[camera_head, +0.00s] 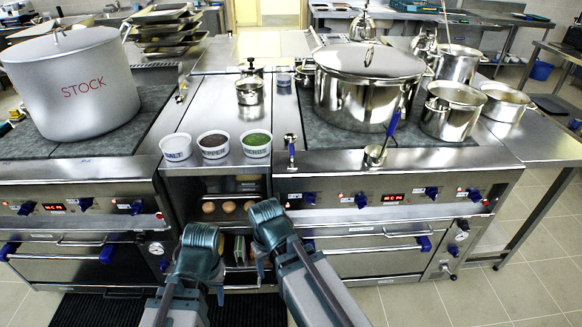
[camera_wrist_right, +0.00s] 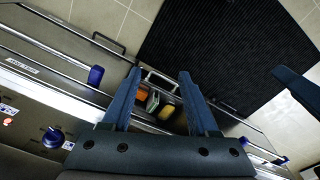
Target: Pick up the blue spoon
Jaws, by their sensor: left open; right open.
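A small spoon (camera_head: 291,149) with a short blue handle lies on the steel counter strip, right of the white tubs, in the head view. A larger ladle (camera_head: 376,153) with a long blue handle rests at the front of the right stove, its handle leaning up against the big pot. My left gripper (camera_head: 203,237) and my right gripper (camera_head: 266,213) are both low in front of the middle shelves, below the counter and apart from both utensils. The right gripper's fingers (camera_wrist_right: 158,92) are spread and empty in the right wrist view. No spoon shows there.
White tubs (camera_head: 214,145) stand along the counter's front edge. A large stockpot (camera_head: 72,83) stands on the left and a lidded steel pot (camera_head: 366,88) on the right stove, with smaller pots beside it. A black mat (camera_wrist_right: 225,55) lies on the floor.

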